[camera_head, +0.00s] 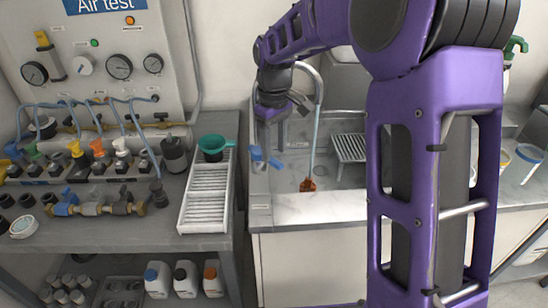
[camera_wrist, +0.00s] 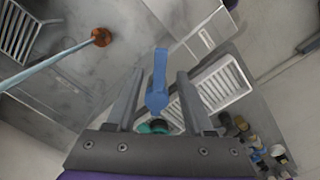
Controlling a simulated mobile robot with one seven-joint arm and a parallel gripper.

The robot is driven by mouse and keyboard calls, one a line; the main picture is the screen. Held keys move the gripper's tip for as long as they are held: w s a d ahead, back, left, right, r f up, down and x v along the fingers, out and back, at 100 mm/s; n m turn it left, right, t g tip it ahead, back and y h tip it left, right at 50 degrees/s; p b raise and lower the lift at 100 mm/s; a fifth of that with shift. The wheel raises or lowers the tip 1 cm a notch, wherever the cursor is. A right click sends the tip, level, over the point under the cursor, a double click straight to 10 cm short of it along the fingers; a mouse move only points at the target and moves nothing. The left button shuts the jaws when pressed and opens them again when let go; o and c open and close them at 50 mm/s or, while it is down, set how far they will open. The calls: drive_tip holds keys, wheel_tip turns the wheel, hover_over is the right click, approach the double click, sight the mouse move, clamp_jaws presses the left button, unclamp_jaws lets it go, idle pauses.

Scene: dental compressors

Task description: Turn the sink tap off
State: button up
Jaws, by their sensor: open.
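The sink tap has a blue lever handle (camera_head: 262,158) at the left side of the sink. Its curved metal spout (camera_head: 313,72) rises behind my arm. A pale blue strand, looking like running water, drops from the spout to a red-brown thing (camera_head: 307,185) in the sink. My gripper (camera_head: 284,112) is above the blue handle. In the wrist view the handle (camera_wrist: 157,80) shows between the two open fingers of my gripper (camera_wrist: 157,82). I cannot tell how far it is from them in depth, and no grip on it shows.
A white slatted tray (camera_head: 206,200) with a green cup (camera_head: 212,146) stands left of the sink. A bench (camera_head: 100,228) with valves and bottles is further left, below a gauge panel (camera_head: 95,60). A grey rack (camera_head: 350,147) lies in the sink. My arm hides much of the right side.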

drive_tip(key=shift+f, duration=1.3)
clamp_jaws()
idle(0.5)
